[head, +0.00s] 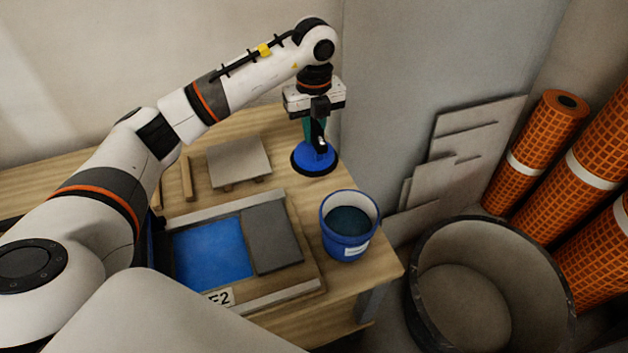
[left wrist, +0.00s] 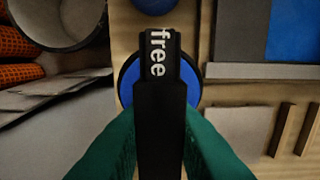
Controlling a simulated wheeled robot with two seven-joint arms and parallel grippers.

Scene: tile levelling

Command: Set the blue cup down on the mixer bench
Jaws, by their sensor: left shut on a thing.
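The blue cup (head: 314,159) is a round blue suction disc with a dark rim and a black handle, at the back right of the wooden bench (head: 384,268). My left gripper (head: 317,134) is above it, pointing down, shut on the black handle. In the left wrist view the green fingers of my left gripper (left wrist: 160,130) flank the handle, which is marked "free", and the blue cup (left wrist: 128,82) shows on both sides beneath it. The cup looks level and at or just above the bench top; I cannot tell if it touches. My right gripper is not in view.
A blue bucket (head: 347,242) stands in front of the cup. A grey tile (head: 239,160) on wooden strips lies left of it. A framed board (head: 308,268) has blue and grey panels. A large tub (head: 420,300) and orange rolls (head: 520,160) stand at right.

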